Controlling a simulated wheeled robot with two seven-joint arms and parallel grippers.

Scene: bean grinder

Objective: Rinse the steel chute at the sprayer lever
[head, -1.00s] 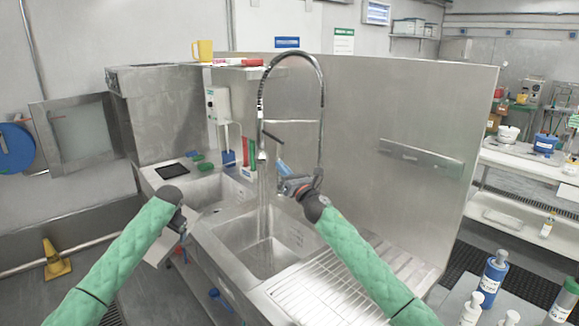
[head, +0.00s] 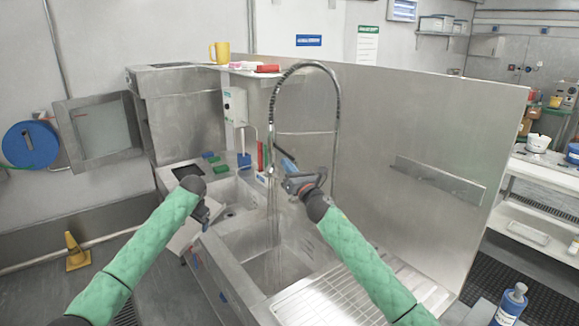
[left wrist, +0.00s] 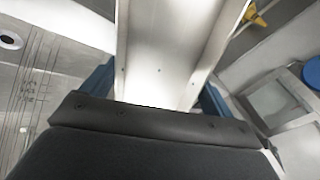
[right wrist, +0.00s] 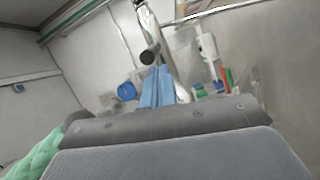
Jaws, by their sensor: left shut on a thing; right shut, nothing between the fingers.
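My left gripper (head: 204,214) is shut on the steel chute (head: 184,233), left of the sink basins and apart from the water stream. In the left wrist view the chute (left wrist: 165,50) is a pale, straight metal channel with raised sides, between my blue fingers. My right gripper (head: 289,168) is shut and empty, close beside the sprayer (head: 272,160) hanging from the arched hose. In the right wrist view its blue fingers (right wrist: 157,88) are together in front of the faucet. Water (head: 273,212) runs down into the sink basin. The lever and any contact with it are hidden.
The front sink basin (head: 283,268) is empty but for the water. A wire drainboard (head: 335,298) lies to its right. A steel splash wall (head: 420,135) stands behind.

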